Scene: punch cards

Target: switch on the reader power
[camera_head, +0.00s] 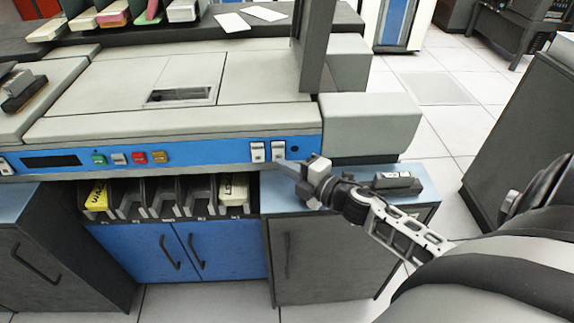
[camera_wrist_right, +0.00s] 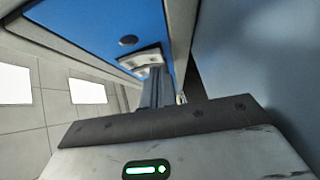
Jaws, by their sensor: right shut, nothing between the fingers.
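The card reader (camera_head: 170,116) is a pale cabinet with a blue front panel strip (camera_head: 210,153). Two white switches sit near the strip's right end, a left one (camera_head: 257,151) and a right one (camera_head: 279,149). My right gripper (camera_head: 284,164) is shut and empty, its tips at the lower edge of the right switch. In the right wrist view the gripper's fingers (camera_wrist_right: 157,88) point at the white switch (camera_wrist_right: 146,58) on the blue panel (camera_wrist_right: 100,25). The fingers hide part of it, and I cannot tell contact or the switch's position. My left gripper is out of view.
Coloured buttons (camera_head: 139,157) and a dark display (camera_head: 50,161) lie left on the strip. Below are card bins (camera_head: 165,195) and blue doors (camera_head: 140,250). A dark device (camera_head: 397,183) lies on the blue-topped cabinet (camera_head: 275,200). A grey block (camera_head: 370,123) juts out right.

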